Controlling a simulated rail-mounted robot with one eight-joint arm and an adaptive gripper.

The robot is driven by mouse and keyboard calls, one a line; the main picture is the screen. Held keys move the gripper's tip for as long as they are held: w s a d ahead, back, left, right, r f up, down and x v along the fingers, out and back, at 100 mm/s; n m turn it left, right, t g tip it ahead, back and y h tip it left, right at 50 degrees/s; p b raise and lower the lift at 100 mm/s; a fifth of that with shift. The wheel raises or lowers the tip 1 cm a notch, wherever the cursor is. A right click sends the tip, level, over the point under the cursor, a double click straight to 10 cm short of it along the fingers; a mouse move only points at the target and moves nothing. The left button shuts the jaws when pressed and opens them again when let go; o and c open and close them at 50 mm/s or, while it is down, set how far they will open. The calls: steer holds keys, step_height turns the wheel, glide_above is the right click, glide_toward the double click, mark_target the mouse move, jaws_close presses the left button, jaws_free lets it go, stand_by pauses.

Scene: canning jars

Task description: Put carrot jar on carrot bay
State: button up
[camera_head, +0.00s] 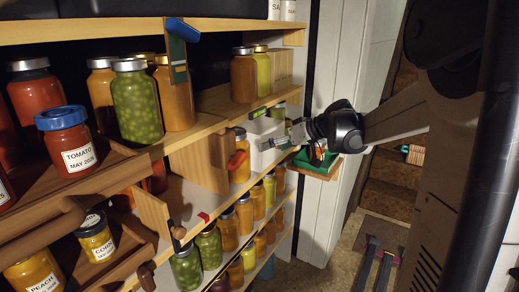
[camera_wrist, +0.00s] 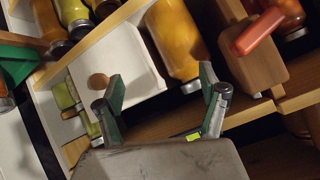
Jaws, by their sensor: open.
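No label reading carrot is legible, so I cannot tell which orange jar is the carrot jar or which space is the carrot bay. One orange jar (camera_head: 240,163) stands on the middle shelf beside a white box. A large orange jar (camera_wrist: 174,38) shows in the wrist view, beyond the fingertips and between their directions; it seems to be the same one. My gripper (camera_head: 277,142) is in front of the shelf by the white box. Its fingers (camera_wrist: 162,88) are apart, with nothing between them.
The white box (camera_wrist: 120,58) with a round wooden knob is close to the left finger. A wooden block with a red handle (camera_wrist: 258,32) is at right. A blue-lidded tomato jar (camera_head: 75,145) and a corn jar (camera_head: 95,238) stand left.

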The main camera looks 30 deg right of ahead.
steer(key=w+d+f+n+t+b, duration=0.1)
steer(key=w+d+f+t, duration=0.15)
steer(key=d, duration=0.55)
steer(key=w+d+f+t+b, duration=0.1)
steer(key=w+d+f, duration=0.15)
steer(key=d, duration=0.65)
steer(key=t+y+b, duration=0.1)
steer(key=t+b, duration=0.1)
glide_toward(318, 148)
steer(key=shift+n, duration=0.3)
steer(key=a, duration=0.1)
steer(key=w+a, duration=0.1)
steer(key=a, duration=0.3)
steer(key=shift+w+r, duration=0.15)
steer(key=shift+r, duration=0.15)
steer(key=s+d+f+t, duration=0.2)
steer(key=s+d+f, duration=0.15)
steer(key=d, duration=0.45)
steer(key=shift+n, duration=0.4)
steer(key=b+x, duration=0.1)
steer(key=x, duration=0.4)
steer(key=b+x, duration=0.1)
steer(key=x, duration=0.3)
steer(key=b+x, duration=0.2)
steer(key=x, duration=0.3)
steer(key=shift+w+f, duration=0.3)
steer(key=c, duration=1.7)
